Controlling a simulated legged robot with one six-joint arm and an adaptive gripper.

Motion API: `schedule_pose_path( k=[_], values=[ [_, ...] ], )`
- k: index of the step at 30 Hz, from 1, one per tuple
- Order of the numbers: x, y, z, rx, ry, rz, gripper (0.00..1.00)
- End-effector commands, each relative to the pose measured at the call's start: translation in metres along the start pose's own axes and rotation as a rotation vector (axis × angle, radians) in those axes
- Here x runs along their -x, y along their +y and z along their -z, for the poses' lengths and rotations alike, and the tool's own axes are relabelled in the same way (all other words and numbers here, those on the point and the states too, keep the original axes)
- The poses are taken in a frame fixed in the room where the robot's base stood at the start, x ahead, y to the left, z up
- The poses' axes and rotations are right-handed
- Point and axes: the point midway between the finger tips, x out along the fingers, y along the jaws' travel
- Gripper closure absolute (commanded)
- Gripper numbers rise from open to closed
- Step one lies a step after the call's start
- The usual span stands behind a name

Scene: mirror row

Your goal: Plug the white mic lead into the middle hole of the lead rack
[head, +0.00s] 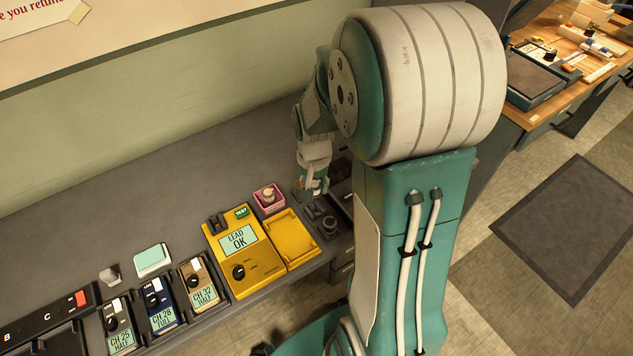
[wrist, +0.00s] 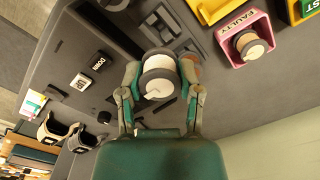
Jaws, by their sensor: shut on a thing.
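In the wrist view my gripper (wrist: 160,82) is shut on a round white-faced piece with a grey body, which I take for the white mic lead (wrist: 157,86). Its lower end is hidden behind its own face. In the head view my gripper (head: 313,190) hangs low over the bench, just right of the pink tray, with the held piece barely visible. A dark grey fixture with raised parts, possibly the lead rack (wrist: 172,22), lies just beyond the held piece in the wrist view. I cannot make out its middle hole, or whether the held piece touches it.
A pink tray (head: 268,198), marked FAULTY in the wrist view (wrist: 249,62), holds a white-topped piece. A yellow tester (head: 243,258) reading LEAD OK stands beside it. Several small packs line the bench's front edge. Dark control buttons (wrist: 83,82) lie left in the wrist view.

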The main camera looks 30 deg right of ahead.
Motion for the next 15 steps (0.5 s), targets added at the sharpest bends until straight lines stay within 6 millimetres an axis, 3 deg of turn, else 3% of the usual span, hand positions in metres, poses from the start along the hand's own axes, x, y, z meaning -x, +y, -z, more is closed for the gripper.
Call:
schedule_pose_path(
  k=[15],
  values=[
    [-0.046, 0.008, 0.005, 0.0, -0.009, 0.007, 0.97]
  ],
)
